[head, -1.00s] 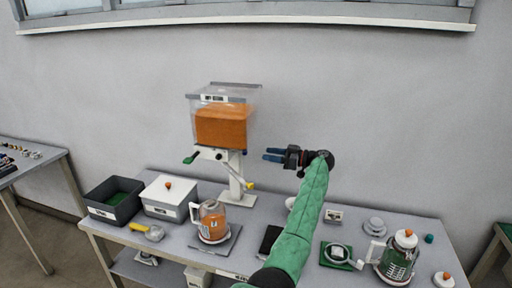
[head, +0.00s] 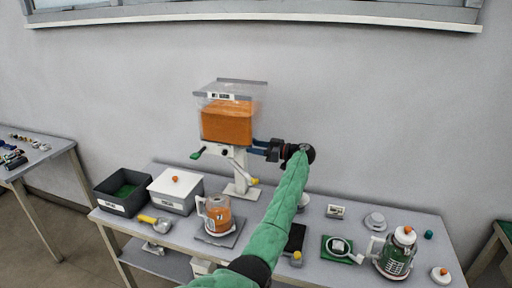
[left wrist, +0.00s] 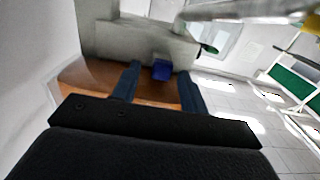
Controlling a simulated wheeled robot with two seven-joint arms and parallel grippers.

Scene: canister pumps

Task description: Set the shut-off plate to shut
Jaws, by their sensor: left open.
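The dispenser's clear hopper (head: 229,97) holds an orange fill (head: 228,123) and stands on a white post (head: 238,178). A green-tipped handle (head: 196,154) sticks out at the lower left, and a yellow-tipped lever (head: 254,181) hangs low on the right. My left gripper (head: 257,146) is at the hopper's lower right side. In the left wrist view the left gripper (left wrist: 160,82) is open, with a small blue tab (left wrist: 162,70) between its fingers; a clear gap shows on the right. The tab may belong to the shut-off plate; the plate itself cannot be made out.
A glass jug (head: 216,216) stands on a grey pad below the hopper. A black bin (head: 122,205) and a white lidded box (head: 172,192) are to its left, with a yellow-handled scoop (head: 156,223) in front. A second jug (head: 397,254) stands at the right.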

